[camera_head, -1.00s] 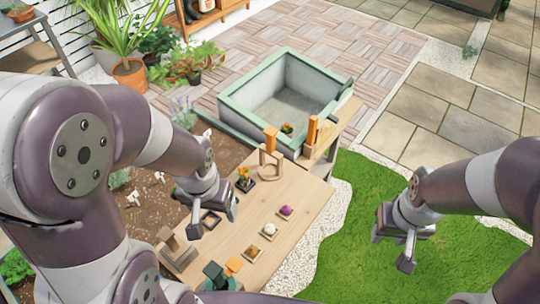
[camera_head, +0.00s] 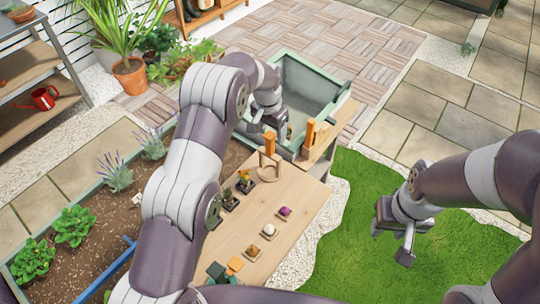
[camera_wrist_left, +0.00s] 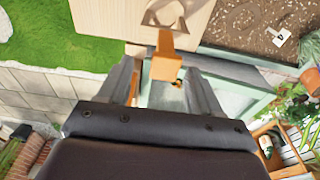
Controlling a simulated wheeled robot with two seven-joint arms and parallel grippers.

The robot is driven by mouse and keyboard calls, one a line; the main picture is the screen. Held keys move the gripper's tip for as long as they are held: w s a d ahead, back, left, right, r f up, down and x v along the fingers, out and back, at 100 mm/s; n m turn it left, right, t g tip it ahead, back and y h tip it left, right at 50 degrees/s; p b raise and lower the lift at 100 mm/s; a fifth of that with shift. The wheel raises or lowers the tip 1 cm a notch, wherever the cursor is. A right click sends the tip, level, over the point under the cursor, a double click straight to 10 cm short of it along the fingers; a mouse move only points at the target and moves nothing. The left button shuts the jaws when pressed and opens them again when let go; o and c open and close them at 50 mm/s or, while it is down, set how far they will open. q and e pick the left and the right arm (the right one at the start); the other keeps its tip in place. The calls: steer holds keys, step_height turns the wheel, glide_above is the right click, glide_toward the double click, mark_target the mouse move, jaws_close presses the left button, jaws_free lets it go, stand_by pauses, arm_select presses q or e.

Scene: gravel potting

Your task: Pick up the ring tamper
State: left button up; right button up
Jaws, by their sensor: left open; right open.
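The ring tamper (camera_head: 269,158) stands upright on the wooden table, with an orange handle above a tan ring-shaped frame. My left gripper (camera_head: 268,128) is at the table's far end, just beyond the handle. In the left wrist view my left gripper (camera_wrist_left: 160,68) is open, and the tamper's orange handle (camera_wrist_left: 167,62) shows between its fingers in the picture, with the tan frame (camera_wrist_left: 166,14) past it. I cannot tell whether the fingers touch it. My right gripper (camera_head: 397,238) is open and empty above the grass, right of the table.
A green-rimmed basin (camera_head: 326,82) stands behind the table. Another orange-handled tool (camera_head: 309,131) is at the table's far right. Small dark trays with plants (camera_head: 244,184), a purple item (camera_head: 284,212) and pale items lie on the table (camera_head: 290,187). A soil bed (camera_head: 95,225) lies left.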

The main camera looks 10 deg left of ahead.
mark_target(270, 143)
arm_select(q)
steer(key=f+p, duration=0.1)
steer(key=f, duration=0.2)
steer(key=f+p, duration=0.1)
steer(key=f, duration=0.2)
steer(key=shift+w+a, duration=0.15)
steer(key=shift+a, duration=0.05)
steer(key=shift+w+f, duration=0.1)
steer(key=shift+f, duration=0.15)
steer(key=shift+r, duration=0.1)
steer(key=c, duration=1)
steer(key=shift+c, duration=0.2)
